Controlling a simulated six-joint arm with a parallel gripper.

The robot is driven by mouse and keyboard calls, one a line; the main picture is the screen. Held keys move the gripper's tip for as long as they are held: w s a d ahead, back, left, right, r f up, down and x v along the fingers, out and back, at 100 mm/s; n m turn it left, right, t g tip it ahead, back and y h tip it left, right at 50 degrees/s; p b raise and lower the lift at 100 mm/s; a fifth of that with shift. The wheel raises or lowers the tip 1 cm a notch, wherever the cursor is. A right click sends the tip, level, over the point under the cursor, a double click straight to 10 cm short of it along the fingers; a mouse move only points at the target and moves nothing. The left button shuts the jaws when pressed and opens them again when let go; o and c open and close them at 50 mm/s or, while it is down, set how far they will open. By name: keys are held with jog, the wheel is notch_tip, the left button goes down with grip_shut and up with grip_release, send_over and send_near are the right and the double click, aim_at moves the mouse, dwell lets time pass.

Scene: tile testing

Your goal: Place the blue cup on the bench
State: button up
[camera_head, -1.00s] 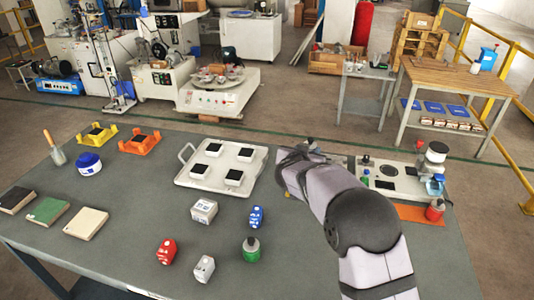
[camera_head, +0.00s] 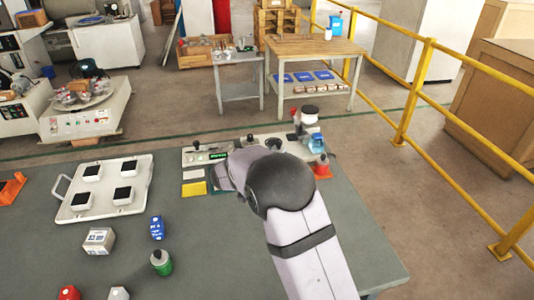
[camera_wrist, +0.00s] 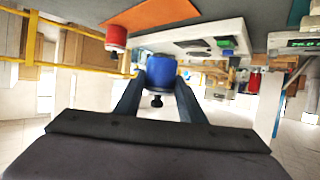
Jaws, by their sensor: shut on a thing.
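The blue cup (camera_wrist: 161,72) is between the two fingers of my gripper (camera_wrist: 158,95) in the wrist view, which looks upside down. A small black knob or cap shows at one end of it. My gripper is shut on the cup. In the head view my arm hides the cup and the fingertips, near the white instrument panel. The bench in front of me is a long dark grey table (camera_head: 215,255).
A red bottle (camera_wrist: 116,38) stands on an orange mat (camera_wrist: 155,14) close by. A wooden workbench (camera_head: 318,46) and yellow railing (camera_head: 413,85) stand beyond.

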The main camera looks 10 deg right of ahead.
jog(key=shift+f, duration=0.1)
notch_tip(320, 180, down, 7)
jog(key=b, duration=0.8)
jog(key=shift+w+r+b, duration=0.1)
jog(key=shift+r+b, duration=0.1)
jog(key=shift+b, duration=0.1)
jog(key=shift+f, duration=0.45)
dwell(0.4)
jog(key=o, duration=1.3)
jog(key=shift+v, duration=3.7)
jog(key=shift+r, duration=0.1)
